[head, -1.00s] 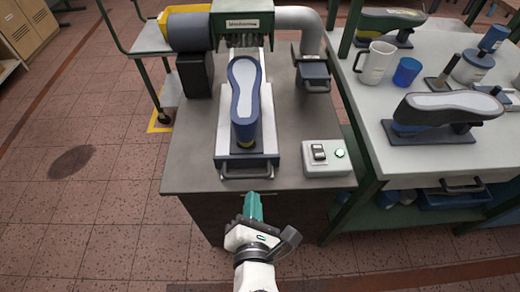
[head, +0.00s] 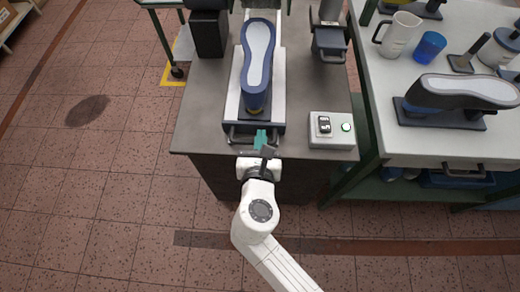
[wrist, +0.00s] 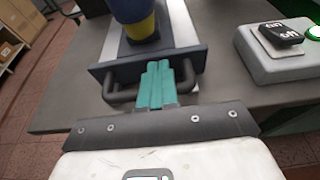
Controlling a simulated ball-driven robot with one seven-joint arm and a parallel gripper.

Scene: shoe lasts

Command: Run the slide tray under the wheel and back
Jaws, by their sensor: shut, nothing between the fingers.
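The slide tray (head: 233,98) is a pale plate with a dark front plate, lying on the grey machine bench. A blue last with a pale sole (head: 257,55) faces up on it. The tray's dark loop handle (head: 237,138) points toward me; it also shows in the wrist view (wrist: 119,97). My gripper (head: 261,137) has its teal fingers together at the middle of the handle. In the wrist view the fingers (wrist: 156,72) overlap the handle bar; I cannot tell whether they touch it or sit inside the loop. The wheel is out of view.
A control box (head: 331,130) with a dark switch and a lit green button stands right of the tray. A side table (head: 385,140) on the right carries another last (head: 462,92), a white jug (head: 399,36) and a blue cup (head: 430,46). The floor at left is clear.

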